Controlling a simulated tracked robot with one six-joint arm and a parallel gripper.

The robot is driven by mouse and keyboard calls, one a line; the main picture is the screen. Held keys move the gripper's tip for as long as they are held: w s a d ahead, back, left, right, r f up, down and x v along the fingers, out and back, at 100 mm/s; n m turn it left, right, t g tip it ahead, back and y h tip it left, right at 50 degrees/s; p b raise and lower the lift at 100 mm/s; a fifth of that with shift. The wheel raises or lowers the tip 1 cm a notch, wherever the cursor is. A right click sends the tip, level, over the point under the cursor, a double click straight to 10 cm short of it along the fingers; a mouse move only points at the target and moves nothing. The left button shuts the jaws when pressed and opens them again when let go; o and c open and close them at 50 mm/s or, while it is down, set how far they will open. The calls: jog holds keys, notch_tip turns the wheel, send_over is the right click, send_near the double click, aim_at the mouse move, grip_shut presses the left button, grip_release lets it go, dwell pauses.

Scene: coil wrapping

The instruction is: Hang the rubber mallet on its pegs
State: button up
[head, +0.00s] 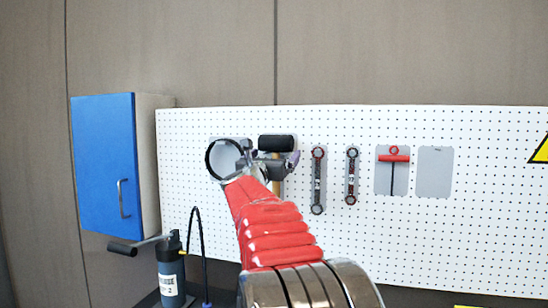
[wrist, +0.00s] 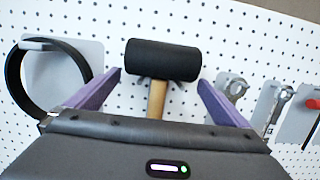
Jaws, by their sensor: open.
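The rubber mallet has a black head (head: 276,143) and a wooden handle, and is upright against the white pegboard. In the wrist view its black head (wrist: 163,60) lies across the top, with the wooden handle (wrist: 157,98) running down between my fingers until my gripper body hides it. My gripper (wrist: 160,95) is open, with one purple finger on each side of the handle and a gap on both sides. In the head view my gripper (head: 272,160) is in front of the mallet and covers part of it.
A black ring (head: 224,160) hangs left of the mallet. Two wrenches (head: 318,180) and a red T-handle tool (head: 394,158) hang to the right, beside an empty grey plate (head: 434,172). A blue cabinet (head: 103,165) and a pump-like bottle (head: 172,272) are at left.

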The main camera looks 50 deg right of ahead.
jog(key=shift+f, duration=0.15)
jog(key=v, duration=1.3)
jog(key=shift+s+a, duration=0.2)
jog(key=shift+a, duration=0.15)
